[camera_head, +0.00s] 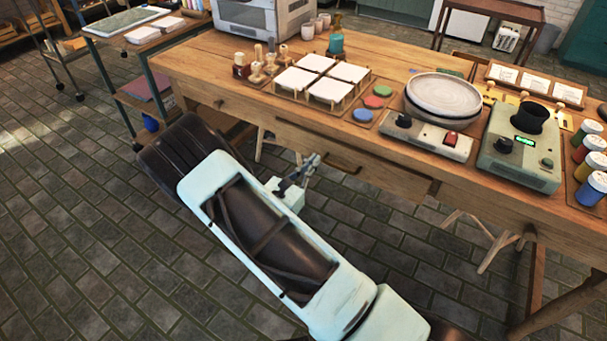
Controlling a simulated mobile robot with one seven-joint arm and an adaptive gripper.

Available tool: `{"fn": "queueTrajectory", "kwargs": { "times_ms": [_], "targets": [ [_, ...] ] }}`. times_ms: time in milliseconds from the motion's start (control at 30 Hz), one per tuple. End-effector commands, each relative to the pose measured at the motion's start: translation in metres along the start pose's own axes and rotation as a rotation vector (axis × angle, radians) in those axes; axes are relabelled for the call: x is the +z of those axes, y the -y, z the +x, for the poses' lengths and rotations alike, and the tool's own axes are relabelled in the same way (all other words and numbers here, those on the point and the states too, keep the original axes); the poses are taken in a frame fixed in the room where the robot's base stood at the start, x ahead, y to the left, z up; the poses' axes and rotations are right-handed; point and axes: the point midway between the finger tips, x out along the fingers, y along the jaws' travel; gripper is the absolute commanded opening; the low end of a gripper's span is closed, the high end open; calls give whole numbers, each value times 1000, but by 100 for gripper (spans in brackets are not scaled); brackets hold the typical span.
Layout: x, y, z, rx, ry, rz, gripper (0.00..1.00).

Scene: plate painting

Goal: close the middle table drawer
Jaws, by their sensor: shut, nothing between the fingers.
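The wooden work table (400,62) runs across the upper part of the view. Its middle drawer (395,180) is in the front side below the tabletop, with a dark handle (345,163). The drawer front seems to stand slightly out from the table's front, but its inside is not visible and the size of the gap cannot be told. My gripper (314,161) is shut and empty. It is in front of the left half of the drawer front, just left of the handle. Whether it touches the drawer cannot be told.
On the tabletop stand white tiles on small stands (327,89), a pottery wheel plate (443,93), a grey-green device (520,148) and paint jars (590,165). A small knob (218,104) marks the table front further left. Trestle legs (490,250) stand below. The brick floor at lower left is clear.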

Motion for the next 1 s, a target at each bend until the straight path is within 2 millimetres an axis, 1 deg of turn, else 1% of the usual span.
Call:
{"fn": "queueTrajectory", "kwargs": {
  "times_ms": [33,100,200,300,400,500,833,933,1000],
  "targets": [
    [-1,1,12,-3,1,2,0],
    [-1,1,25,-4,0,1,0],
    [-1,1,41,-3,1,3,0],
    [-1,0,52,-1,-1,2,0],
    [0,0,58,-2,0,1,0],
    [0,0,61,0,0,1,0],
    [0,0,62,-1,0,1,0],
    [0,0,71,-2,0,1,0],
    [-1,1,82,-3,0,1,0]
  ]
}}
